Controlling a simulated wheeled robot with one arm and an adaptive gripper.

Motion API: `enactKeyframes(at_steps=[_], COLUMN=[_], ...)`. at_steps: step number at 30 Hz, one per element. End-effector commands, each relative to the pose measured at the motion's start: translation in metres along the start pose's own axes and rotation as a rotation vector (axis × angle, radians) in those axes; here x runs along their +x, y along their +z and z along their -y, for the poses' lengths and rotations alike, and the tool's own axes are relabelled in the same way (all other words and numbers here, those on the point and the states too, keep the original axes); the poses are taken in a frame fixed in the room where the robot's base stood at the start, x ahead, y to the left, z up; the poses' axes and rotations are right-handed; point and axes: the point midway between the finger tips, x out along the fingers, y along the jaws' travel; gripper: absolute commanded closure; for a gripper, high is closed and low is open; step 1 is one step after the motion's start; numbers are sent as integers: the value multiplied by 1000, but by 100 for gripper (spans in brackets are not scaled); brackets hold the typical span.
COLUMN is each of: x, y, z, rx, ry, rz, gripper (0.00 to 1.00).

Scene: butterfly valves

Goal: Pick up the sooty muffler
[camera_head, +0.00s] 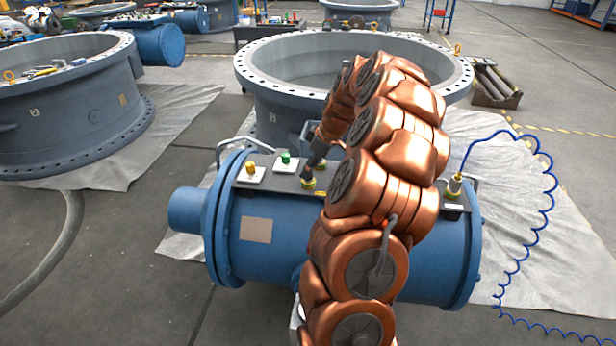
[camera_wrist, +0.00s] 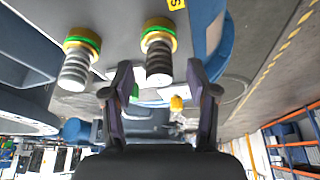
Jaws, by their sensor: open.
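In the wrist view, two ribbed mufflers with yellow-green collars stick out of a dark plate. The right one (camera_wrist: 158,52) has a darker, dirtier body and looks like the sooty muffler. The left one (camera_wrist: 78,58) is greyer with a pale end. My gripper (camera_wrist: 159,68) is open, its two dark fingers on either side of the right muffler's free end. In the head view, a yellow-green collar (camera_head: 308,184) shows on the blue cylinder's top plate below my gripper; my arm hides part of the plate.
A hose fitting (camera_head: 455,186) with coiled blue hose (camera_head: 540,200) is at right. Large grey valve rings (camera_head: 65,120) stand behind.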

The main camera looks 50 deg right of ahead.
Motion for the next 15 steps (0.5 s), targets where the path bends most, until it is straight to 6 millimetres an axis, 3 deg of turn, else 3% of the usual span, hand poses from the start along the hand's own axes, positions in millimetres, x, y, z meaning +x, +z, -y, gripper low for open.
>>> enactKeyframes(at_steps=[4,11,15], x=[19,22,22], y=[1,1,1], z=[1,0,0], rx=[1,1,1], ry=[-4,0,0], rz=[4,2,2], gripper=[42,42,53])
